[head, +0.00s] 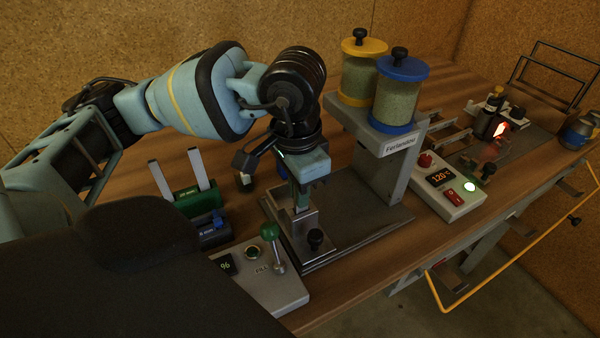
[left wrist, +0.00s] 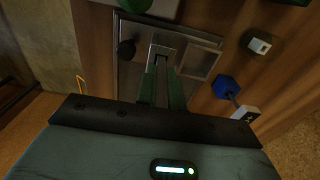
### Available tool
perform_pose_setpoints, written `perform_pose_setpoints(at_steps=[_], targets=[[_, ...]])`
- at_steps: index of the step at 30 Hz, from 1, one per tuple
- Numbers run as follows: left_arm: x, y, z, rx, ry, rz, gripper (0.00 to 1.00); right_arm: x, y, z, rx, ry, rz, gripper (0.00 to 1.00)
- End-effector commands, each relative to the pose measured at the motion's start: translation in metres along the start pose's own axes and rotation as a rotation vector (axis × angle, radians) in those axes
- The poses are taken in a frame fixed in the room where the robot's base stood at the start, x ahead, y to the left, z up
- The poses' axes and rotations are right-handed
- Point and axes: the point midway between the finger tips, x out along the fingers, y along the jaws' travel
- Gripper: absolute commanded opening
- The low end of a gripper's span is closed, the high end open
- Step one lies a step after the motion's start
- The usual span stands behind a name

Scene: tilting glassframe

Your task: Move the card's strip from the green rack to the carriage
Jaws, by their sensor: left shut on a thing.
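The green rack (head: 197,201) stands left of the carriage and holds two pale upright strips, one near its left end (head: 160,180) and one further right (head: 198,170). The carriage (head: 292,228) is a grey metal block with a black knob on a dark base plate; it also shows in the left wrist view (left wrist: 183,55). My left gripper (head: 302,200) points down over the carriage, its fingers low at it. In the left wrist view, the green fingers (left wrist: 161,85) are shut on a thin strip, mostly hidden between them. I cannot tell whether the strip touches the carriage. No card is discernible.
A blue rack (head: 210,230) sits in front of the green one. A lever box (head: 262,275) with a green-knobbed lever is near the front. A grey column (head: 378,165) with two jars stands right of my gripper. A control box (head: 450,195) showing 120 lies further right.

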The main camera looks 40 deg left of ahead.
Motion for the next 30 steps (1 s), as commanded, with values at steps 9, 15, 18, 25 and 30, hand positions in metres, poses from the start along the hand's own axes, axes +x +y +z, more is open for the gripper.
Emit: perform_pose_setpoints(at_steps=[9, 15, 18, 25, 30], targets=[[0.007, 0.0, 0.0, 0.0, -0.001, 0.0, 0.11, 0.003, 0.0, 0.006, 0.002, -0.009, -0.001, 0.0], [0.006, 0.0, 0.0, 0.0, 0.0, 0.0, 0.35, 0.002, 0.0, 0.005, 0.001, -0.007, -0.001, 0.0], [0.006, 0.0, 0.0, 0.0, 0.0, 0.0, 0.35, 0.002, 0.0, 0.005, 0.001, -0.007, -0.001, 0.0], [0.006, 0.0, 0.0, 0.0, 0.0, 0.0, 0.35, 0.003, 0.0, 0.004, 0.001, -0.006, -0.001, 0.0], [0.006, 0.0, 0.0, 0.0, 0.0, 0.0, 0.35, 0.004, 0.001, -0.006, -0.005, 0.01, 0.0, 0.0]])
